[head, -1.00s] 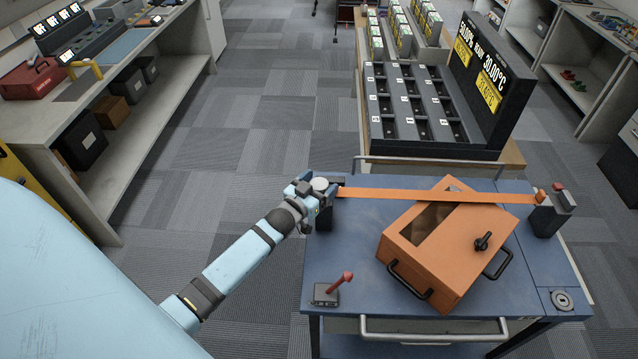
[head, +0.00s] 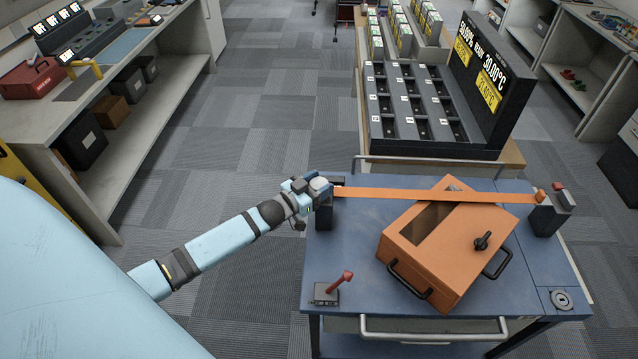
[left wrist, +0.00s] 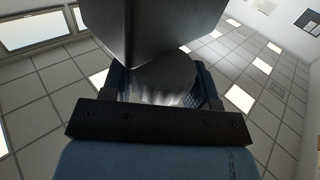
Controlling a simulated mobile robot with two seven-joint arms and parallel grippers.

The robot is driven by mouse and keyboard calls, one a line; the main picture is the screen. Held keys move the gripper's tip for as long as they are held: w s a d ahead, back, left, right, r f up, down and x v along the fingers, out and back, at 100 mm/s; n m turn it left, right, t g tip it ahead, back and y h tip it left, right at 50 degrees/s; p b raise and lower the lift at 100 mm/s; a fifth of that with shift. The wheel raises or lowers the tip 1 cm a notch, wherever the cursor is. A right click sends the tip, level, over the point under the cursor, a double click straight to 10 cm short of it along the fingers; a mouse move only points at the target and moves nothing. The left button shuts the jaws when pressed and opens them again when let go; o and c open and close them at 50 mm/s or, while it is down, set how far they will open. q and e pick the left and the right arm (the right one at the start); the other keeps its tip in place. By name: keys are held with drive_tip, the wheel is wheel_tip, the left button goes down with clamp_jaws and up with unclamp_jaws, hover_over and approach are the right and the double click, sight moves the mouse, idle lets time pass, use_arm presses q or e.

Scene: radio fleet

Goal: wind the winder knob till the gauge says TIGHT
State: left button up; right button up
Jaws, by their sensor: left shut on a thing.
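The winder is a dark post (head: 325,216) at the back left corner of the blue cart top (head: 345,262). Its pale round knob (head: 320,183) shows at its top, and the grey knob (left wrist: 165,78) also shows in the left wrist view. My left gripper (head: 312,187) is shut on the knob, with a finger on either side of it in the left wrist view (left wrist: 162,92). An orange strap (head: 430,196) runs straight from the winder to a post (head: 545,218) at the right. I cannot make out a gauge reading. My right gripper is not in view.
An orange case (head: 425,255) with black handles sits tilted on the cart, under the strap. A small box with a red lever (head: 330,292) is at the front left. A black compartment rack (head: 415,110) stands behind the cart. Floor is clear to the left.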

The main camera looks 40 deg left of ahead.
use_arm(q)
drive_tip(key=m+g+h+b, duration=0.1)
drive_tip(key=h, duration=0.1)
drive_tip(key=m+g+h, duration=0.1)
drive_tip(key=m+h, duration=0.1)
drive_tip(key=shift+a+f+h+b, duration=0.1)
drive_tip(key=shift+f+h+b, duration=0.05)
drive_tip(key=shift+h+b, duration=0.2)
drive_tip(key=shift+m+g+h+b, duration=0.85)
drive_tip(key=shift+m+h, duration=0.25)
drive_tip(key=shift+h, duration=0.15)
drive_tip(key=shift+m+g+h+b, duration=0.3)
drive_tip(key=shift+m+g+h, duration=0.2)
drive_tip(key=shift+g+h, duration=0.1)
drive_tip(key=o, duration=0.9)
drive_tip(key=b+v, duration=0.1)
drive_tip(key=v, duration=0.5)
drive_tip(key=b+v, duration=0.1)
drive_tip(key=v, duration=0.6)
drive_tip(key=shift+s+a+r, duration=0.15)
drive_tip(key=shift+a+r, duration=0.05)
drive_tip(key=shift+a, duration=0.05)
